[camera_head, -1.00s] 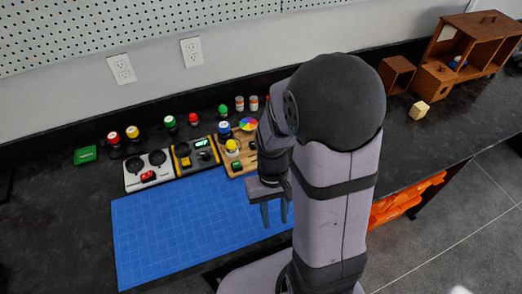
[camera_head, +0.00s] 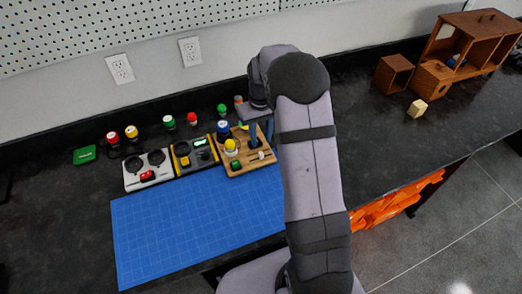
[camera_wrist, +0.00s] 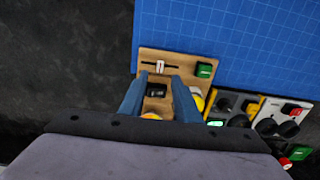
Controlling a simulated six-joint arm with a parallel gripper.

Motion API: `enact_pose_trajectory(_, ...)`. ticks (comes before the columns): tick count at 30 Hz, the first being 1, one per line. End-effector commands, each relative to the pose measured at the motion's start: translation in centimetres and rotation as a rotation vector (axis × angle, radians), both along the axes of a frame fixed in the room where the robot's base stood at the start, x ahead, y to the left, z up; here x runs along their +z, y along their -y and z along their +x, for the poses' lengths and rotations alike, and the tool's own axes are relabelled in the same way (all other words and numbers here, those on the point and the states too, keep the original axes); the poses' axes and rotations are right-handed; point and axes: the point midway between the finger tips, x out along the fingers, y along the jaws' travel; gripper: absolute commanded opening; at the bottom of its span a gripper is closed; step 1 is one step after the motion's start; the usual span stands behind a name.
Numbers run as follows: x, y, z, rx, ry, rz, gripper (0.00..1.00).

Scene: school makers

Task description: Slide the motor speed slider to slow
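The motor speed slider is probably the small white knob with a red mark (camera_wrist: 160,66), in a dark slot on a wooden board (camera_wrist: 188,57). In the head view the pale knob (camera_head: 262,156) shows near the board's (camera_head: 241,170) right front. The knob sits near the middle of its slot; no slow label is readable. My gripper (camera_wrist: 159,80) is open over the board, its two blue fingers apart and empty. In the wrist view the knob lies just beyond the fingertips, between their lines. In the head view the gripper (camera_head: 261,140) is behind the knob.
A yellow-and-grey panel (camera_head: 194,156) and a white panel (camera_head: 149,181) stand left. A blue mat (camera_head: 195,222) lies clear in front.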

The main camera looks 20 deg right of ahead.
Motion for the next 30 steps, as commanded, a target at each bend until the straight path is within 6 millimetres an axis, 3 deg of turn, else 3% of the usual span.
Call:
enact_pose_trajectory(5, -1.0, 0.0, -0.1, -0.001, -0.004, 0.001, 0.3)
enact_pose_trajectory(19, -6.4, 0.0, -0.1, -0.002, -0.004, 0.001, 0.3)
enact_pose_trajectory(30, -7.3, 0.0, -0.1, -0.002, -0.001, 0.0, 0.3)
